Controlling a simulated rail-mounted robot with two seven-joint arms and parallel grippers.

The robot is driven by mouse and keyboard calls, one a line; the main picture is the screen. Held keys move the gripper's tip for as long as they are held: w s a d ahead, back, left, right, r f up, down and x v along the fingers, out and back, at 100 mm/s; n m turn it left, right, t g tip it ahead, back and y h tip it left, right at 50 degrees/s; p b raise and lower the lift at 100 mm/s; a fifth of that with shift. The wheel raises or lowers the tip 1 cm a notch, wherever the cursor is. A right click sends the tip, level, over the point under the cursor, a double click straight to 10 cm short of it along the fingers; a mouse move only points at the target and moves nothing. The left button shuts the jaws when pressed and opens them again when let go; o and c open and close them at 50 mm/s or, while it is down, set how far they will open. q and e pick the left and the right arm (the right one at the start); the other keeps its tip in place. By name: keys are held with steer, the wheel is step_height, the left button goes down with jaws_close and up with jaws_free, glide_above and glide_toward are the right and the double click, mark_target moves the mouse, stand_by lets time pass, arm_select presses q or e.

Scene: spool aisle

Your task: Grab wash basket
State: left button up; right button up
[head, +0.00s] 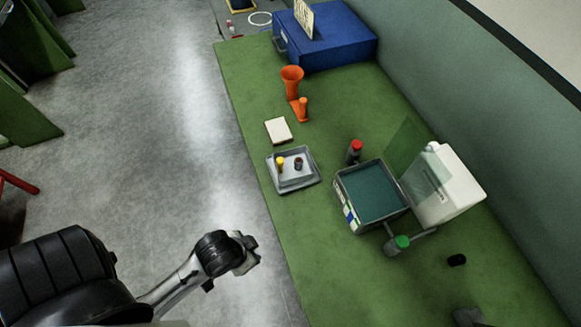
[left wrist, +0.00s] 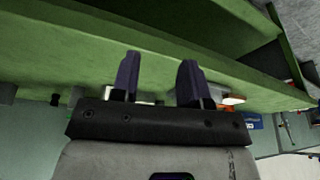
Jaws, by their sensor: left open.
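I cannot tell for certain which thing is the wash basket. A grey open-topped box (head: 372,192) with a teal inside stands on the green bench, with labels on its near side. A shallow grey tray (head: 313,181) holding a yellow-topped piece and a dark piece lies left of it. My left gripper (head: 252,252) is off the bench's left edge, over the floor, apart from both. In the left wrist view its two fingers (left wrist: 158,80) are spread with nothing between them. My right gripper does not show.
A white container (head: 452,190) stands behind the box. A wall bounds the right.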

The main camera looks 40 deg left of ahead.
arm_select(q)
steer(key=shift+o, duration=0.2)
steer(key=shift+o, duration=1.3)
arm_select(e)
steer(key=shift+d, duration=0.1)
